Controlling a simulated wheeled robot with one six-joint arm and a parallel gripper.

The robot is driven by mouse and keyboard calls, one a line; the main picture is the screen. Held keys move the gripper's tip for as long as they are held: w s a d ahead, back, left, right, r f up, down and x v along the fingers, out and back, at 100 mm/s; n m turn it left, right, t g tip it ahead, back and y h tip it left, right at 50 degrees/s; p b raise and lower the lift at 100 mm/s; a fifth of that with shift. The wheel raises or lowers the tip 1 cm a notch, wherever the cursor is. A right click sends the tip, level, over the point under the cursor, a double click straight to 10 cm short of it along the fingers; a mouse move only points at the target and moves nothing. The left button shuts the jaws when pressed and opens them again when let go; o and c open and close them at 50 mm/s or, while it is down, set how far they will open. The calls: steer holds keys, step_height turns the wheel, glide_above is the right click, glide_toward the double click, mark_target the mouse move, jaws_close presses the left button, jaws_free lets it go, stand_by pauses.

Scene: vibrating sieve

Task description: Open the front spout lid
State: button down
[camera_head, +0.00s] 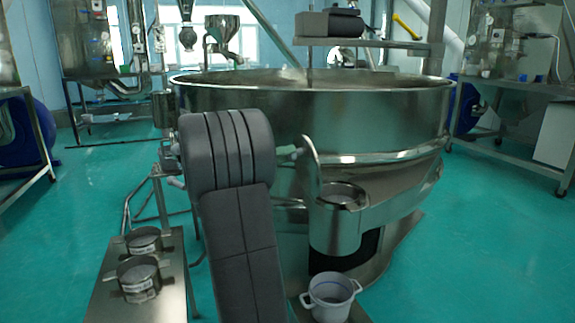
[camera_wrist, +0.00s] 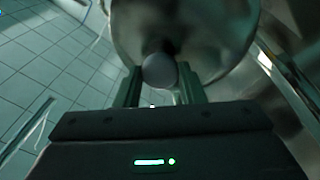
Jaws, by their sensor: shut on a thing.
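The big round steel sieve (camera_head: 380,125) stands in the middle of the head view. Its front spout (camera_head: 337,232) is a short upright cylinder whose top opening shows uncovered. The spout lid (camera_head: 311,170) stands tilted up on edge at the left of the opening. My gripper (camera_head: 291,153) is at the lid's left face, mostly hidden behind my arm. In the wrist view my gripper (camera_wrist: 160,82) is shut on the round grey knob (camera_wrist: 159,70) of the lid, with the shiny lid disc (camera_wrist: 215,35) behind it.
A white two-handled bucket (camera_head: 331,297) stands below the spout. A low steel table (camera_head: 112,295) at left holds two round steel pans (camera_head: 139,277). Green floor (camera_head: 455,260) is clear at right. Steel equipment stands along both sides.

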steer(key=shift+a+f, duration=0.15)
stand_by(0.4)
steer(key=c, duration=0.9)
jaws_free()
steer(key=shift+c, duration=0.2)
steer(key=p+v, duration=0.2)
steer(key=v, duration=1.1)
steer(key=shift+a+f, duration=0.35)
steer(key=shift+s, duration=0.15)
